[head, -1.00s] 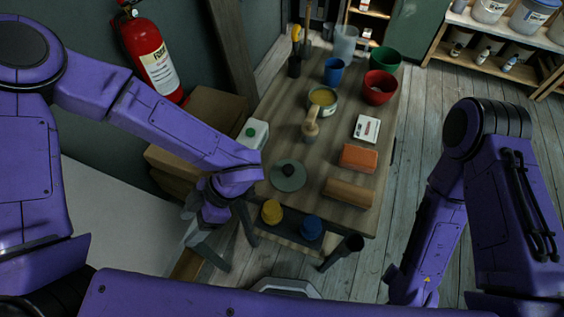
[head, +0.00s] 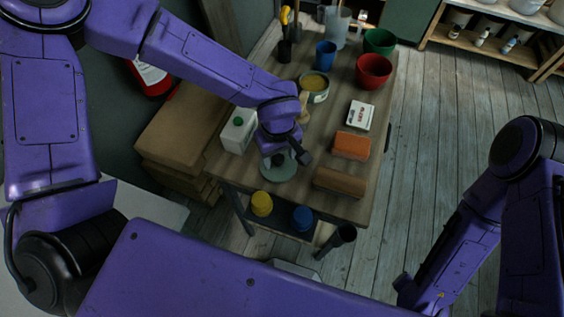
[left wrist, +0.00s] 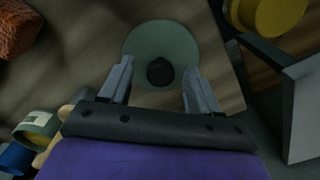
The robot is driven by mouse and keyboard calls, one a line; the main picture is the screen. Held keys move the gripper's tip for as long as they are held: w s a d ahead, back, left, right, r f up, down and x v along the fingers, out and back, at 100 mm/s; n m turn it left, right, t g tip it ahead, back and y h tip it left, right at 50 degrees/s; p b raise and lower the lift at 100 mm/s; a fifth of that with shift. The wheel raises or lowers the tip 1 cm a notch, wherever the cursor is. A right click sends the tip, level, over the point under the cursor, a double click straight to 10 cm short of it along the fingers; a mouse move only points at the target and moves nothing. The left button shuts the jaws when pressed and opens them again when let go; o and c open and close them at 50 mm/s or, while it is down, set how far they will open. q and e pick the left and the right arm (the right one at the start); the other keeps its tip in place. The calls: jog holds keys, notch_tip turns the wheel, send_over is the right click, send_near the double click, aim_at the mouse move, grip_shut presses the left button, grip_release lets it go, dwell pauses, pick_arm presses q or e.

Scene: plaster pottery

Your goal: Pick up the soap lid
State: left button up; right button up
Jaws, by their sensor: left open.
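The soap lid is a flat grey-green disc (head: 277,174) with a dark round knob, lying on the wooden table near its front edge. In the left wrist view the lid (left wrist: 150,38) sits ahead of the fingers, with its knob (left wrist: 160,72) between the two fingertips. My left gripper (head: 288,160) is over the lid in the head view and hides part of it. In the left wrist view its fingers (left wrist: 158,77) are apart and hold nothing. I cannot tell whether they are down at knob height. My right gripper is out of view.
A tin (head: 315,88) and bowls (head: 374,70) stand farther back. Yellow (head: 261,204) and blue (head: 302,218) jars sit below the front edge.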

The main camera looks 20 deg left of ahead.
pick_arm(q)
jog(key=shift+a+f, duration=0.1)
jog(key=shift+f, duration=0.5)
jog(key=shift+a+f, duration=0.15)
jog(key=shift+f, duration=0.1)
jog(key=c, duration=1)
jog(key=shift+c, duration=0.5)
jog(key=shift+r, duration=0.15)
